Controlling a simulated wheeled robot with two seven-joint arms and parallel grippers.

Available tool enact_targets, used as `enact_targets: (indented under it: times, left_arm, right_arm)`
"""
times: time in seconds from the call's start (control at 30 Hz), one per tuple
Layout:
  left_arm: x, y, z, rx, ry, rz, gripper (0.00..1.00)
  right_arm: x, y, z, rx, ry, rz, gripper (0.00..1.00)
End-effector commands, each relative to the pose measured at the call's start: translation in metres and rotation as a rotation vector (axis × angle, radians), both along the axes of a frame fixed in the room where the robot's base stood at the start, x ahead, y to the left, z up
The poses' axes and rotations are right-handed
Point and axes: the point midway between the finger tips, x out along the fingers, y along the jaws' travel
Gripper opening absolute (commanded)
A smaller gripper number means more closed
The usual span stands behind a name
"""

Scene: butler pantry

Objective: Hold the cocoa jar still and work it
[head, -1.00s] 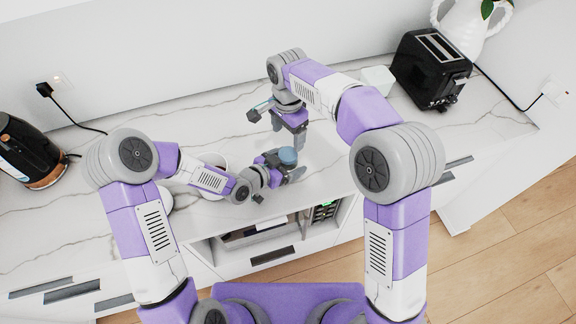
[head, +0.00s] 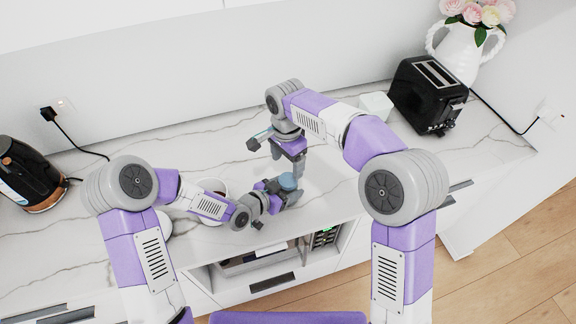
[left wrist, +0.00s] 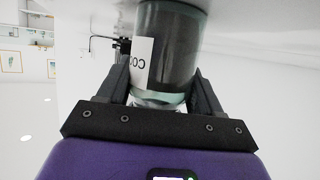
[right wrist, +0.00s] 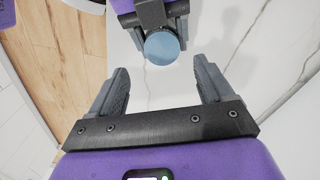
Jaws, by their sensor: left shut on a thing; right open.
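The cocoa jar is dark with a white label showing "CO" in the left wrist view (left wrist: 172,55), where it sits between the fingers of my left gripper (left wrist: 163,88). Its round blue-grey lid (head: 288,181) faces up in the head view; most of the body is hidden there by my left gripper (head: 282,193). In the right wrist view the lid (right wrist: 162,47) lies beyond the fingertips of my right gripper (right wrist: 158,75), apart from them. My right gripper (head: 288,160) is open and empty, behind the jar over the counter.
A white bowl or cup (head: 214,187) is partly hidden behind my left arm. A black toaster (head: 428,95), a white block-like object (head: 376,106) and a black kettle (head: 28,175) stand farther off. An open shelf (head: 250,262) lies below the counter's front edge.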

Motion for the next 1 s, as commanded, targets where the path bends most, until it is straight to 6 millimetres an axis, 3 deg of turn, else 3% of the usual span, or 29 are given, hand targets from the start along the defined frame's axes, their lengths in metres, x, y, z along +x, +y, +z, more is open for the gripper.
enact_targets:
  times: [0.47,1.0]
  left_arm:
    - [0.000,0.000,0.000,0.000,0.000,0.000,0.00]
    - [0.000,0.000,0.000,0.000,0.000,0.000,0.00]
  right_arm:
    - [0.003,-0.002,0.001,0.009,-0.018,-0.009,0.81]
    - [0.002,-0.002,-0.069,0.009,-0.018,-0.008,0.81]
